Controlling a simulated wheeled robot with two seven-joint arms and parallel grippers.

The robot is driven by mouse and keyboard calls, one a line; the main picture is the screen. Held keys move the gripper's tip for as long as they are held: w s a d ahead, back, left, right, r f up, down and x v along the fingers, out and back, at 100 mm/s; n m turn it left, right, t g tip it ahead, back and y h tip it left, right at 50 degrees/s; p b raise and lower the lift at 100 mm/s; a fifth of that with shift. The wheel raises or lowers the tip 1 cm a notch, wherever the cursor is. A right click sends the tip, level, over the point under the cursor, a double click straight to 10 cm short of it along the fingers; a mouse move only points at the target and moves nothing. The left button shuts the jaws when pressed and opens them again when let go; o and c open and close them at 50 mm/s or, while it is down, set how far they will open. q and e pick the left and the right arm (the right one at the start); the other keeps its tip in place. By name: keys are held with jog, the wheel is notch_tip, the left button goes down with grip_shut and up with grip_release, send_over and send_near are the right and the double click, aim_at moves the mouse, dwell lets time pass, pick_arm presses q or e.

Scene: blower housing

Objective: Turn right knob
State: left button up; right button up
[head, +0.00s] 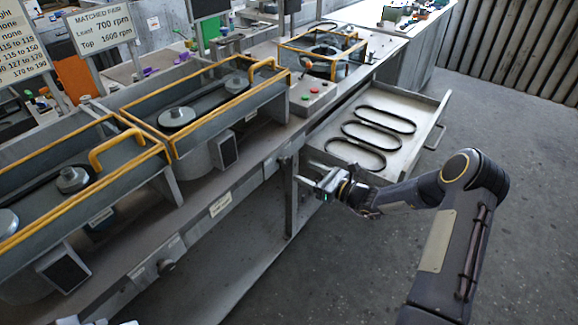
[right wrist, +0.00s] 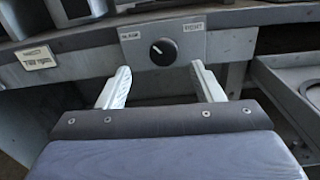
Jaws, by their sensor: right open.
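The right knob (right wrist: 163,52) is a round black dial with a short pale mark toward its upper left. It sits on a grey front panel between two small labels in the right wrist view. My right gripper (right wrist: 161,68) is open and empty, with one pale finger on each side below the knob. The fingers appear apart from the knob. In the head view my right gripper (head: 310,178) is just in front of the bench, left of the open drawer. Another knob (head: 166,266) is farther left on the bench front. Pale parts at the bottom left edge may be my left gripper.
An open drawer (head: 420,103) with several black belts juts out close to my right gripper. Yellow-framed guards (head: 268,66) and a control box with buttons (head: 313,94) stand on the bench. The floor (head: 350,275) in front is clear.

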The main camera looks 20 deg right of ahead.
aim_at(287, 163)
jog(key=shift+m, duration=0.3)
jog(key=x, duration=0.5)
jog(key=p+x, duration=0.1)
jog(key=x, duration=0.1)
jog(key=shift+w+f, duration=0.3)
jog(key=shift+w, duration=0.15)
jog(key=c, duration=1)
